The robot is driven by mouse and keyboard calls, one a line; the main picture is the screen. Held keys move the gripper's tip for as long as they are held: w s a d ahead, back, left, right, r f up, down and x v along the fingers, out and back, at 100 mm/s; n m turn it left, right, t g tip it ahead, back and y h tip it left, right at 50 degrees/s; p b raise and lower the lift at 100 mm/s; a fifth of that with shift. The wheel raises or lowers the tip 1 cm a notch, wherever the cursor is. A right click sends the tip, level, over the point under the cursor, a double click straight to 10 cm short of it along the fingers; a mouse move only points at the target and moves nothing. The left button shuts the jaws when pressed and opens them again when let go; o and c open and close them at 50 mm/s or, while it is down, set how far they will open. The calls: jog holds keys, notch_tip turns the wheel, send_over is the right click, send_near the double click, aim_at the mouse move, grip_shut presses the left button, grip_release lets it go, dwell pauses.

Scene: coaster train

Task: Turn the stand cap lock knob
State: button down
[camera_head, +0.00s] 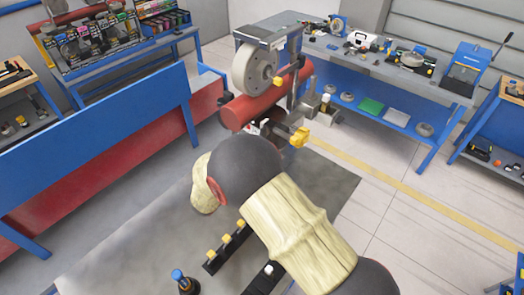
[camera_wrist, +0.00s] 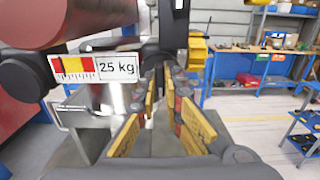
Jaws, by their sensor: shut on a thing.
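In the head view my arm covers my gripper. In the wrist view my gripper (camera_wrist: 160,92) has yellow-padded fingers, closed at the tips around a small dark part in front of a dark upright. Shadow and the fingers hide most of that part; I cannot tell whether it is the lock knob. The stand machine, with a grey wheel (camera_head: 254,69) and a red cylinder (camera_head: 262,103), is beyond my arm. A yellow knob (camera_head: 299,138) shows on its near side. In the wrist view a "25 kg" label (camera_wrist: 117,68) is left of the fingers.
A grey workbench (camera_head: 385,69) with tools and a blue lower shelf stands behind the machine. A dark rack with yellow-topped items (camera_head: 226,239) lies on the grey surface below my arm. The tiled floor at right is open.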

jog(key=c, duration=1.9)
grip_release()
jog(key=v, duration=1.2)
